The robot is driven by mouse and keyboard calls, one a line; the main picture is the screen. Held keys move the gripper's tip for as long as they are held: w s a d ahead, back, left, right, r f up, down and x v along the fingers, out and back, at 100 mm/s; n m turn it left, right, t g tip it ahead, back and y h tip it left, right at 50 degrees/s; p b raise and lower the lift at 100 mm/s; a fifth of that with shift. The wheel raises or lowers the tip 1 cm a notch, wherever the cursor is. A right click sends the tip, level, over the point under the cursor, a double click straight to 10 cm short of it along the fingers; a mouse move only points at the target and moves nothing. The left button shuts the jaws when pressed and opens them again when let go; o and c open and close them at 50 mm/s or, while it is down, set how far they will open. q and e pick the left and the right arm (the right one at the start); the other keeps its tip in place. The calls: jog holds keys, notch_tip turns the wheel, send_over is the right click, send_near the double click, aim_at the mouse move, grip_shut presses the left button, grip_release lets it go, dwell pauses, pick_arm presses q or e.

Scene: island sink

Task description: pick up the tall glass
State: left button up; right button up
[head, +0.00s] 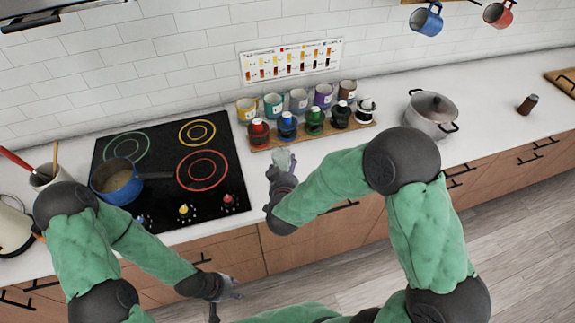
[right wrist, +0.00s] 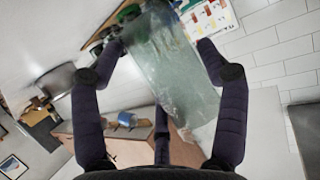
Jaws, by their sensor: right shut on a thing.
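The tall glass (right wrist: 172,68) is clear and slightly greenish. In the right wrist view it lies between the dark fingers of my right gripper (right wrist: 160,88), which is shut on it. In the head view the glass (head: 283,160) shows small at the tip of my right gripper (head: 281,176), over the counter between the stove and the cup rack. I cannot tell whether its base touches the counter. My left gripper (head: 232,288) is low in front of the cabinets, away from the glass, with nothing visible in it. Its finger opening is too small to judge.
A wooden rack (head: 262,143) with several coloured mugs and dark-based items stands behind the glass. The black stove (head: 150,205) with a blue pan (head: 117,187) is to the left.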

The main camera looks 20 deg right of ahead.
pick_arm(q)
jog(key=shift+r+p, duration=0.55)
jog(key=shift+r, duration=0.05)
pick_arm(e)
jog(key=s+a+r, duration=0.3)
jog(key=s, duration=0.2)
jog(key=shift+s+a, duration=0.2)
jog(key=shift+s, duration=0.1)
